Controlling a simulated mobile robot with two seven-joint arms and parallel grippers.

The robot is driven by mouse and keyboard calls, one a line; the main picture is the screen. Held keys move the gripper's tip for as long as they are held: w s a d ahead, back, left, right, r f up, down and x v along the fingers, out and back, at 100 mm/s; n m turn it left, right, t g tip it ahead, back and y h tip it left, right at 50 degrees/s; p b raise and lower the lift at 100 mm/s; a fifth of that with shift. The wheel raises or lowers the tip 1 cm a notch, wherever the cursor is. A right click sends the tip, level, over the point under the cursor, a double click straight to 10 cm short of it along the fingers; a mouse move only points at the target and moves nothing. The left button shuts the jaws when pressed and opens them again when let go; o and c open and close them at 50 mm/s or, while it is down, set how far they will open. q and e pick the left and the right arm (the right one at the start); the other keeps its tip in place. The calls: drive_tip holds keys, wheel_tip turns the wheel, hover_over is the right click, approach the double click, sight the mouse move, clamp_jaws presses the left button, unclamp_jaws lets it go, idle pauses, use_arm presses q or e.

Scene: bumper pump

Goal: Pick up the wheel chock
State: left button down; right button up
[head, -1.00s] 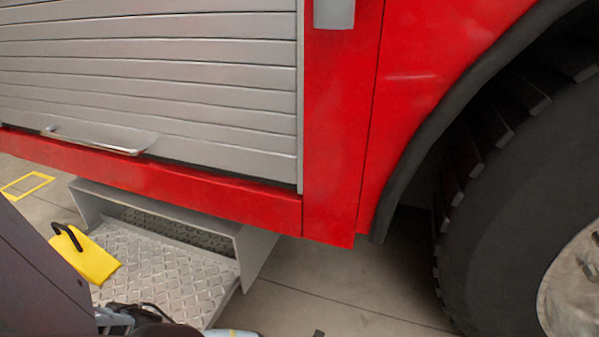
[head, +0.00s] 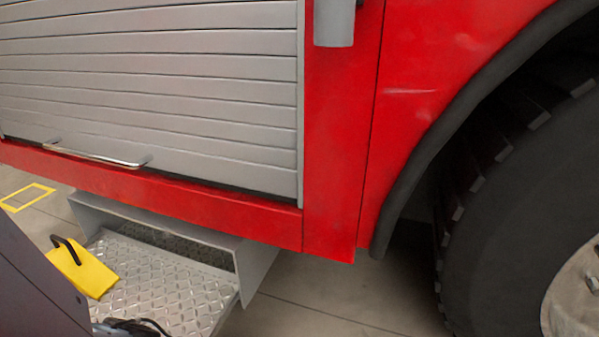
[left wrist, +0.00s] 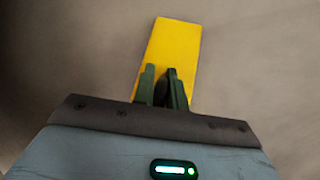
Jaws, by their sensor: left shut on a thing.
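A yellow wheel chock (head: 88,272) with a black loop handle shows in the head view at the left edge of the diamond-plate step; my dark arm part covers its lower left, and no gripper shows on its handle. In the left wrist view my left gripper (left wrist: 164,88) is shut on a dark part, apparently the handle, of a yellow chock (left wrist: 172,45) that lies just beyond the fingertips. The ground behind it is plain and blurred. I cannot tell for sure whether both views show the same chock. My right gripper is not in view.
A grey metal step (head: 170,285) hangs below the red truck body (head: 335,170) with its roller shutter (head: 180,100). A large black tyre (head: 520,200) stands at the right. Open floor (head: 330,300) lies between step and tyre. A yellow floor outline (head: 28,196) is at far left.

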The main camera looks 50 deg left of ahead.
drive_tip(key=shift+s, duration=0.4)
use_arm(q)
drive_tip(key=shift+w, duration=0.1)
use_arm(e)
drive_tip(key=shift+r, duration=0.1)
use_arm(q)
drive_tip(key=shift+r, duration=0.1)
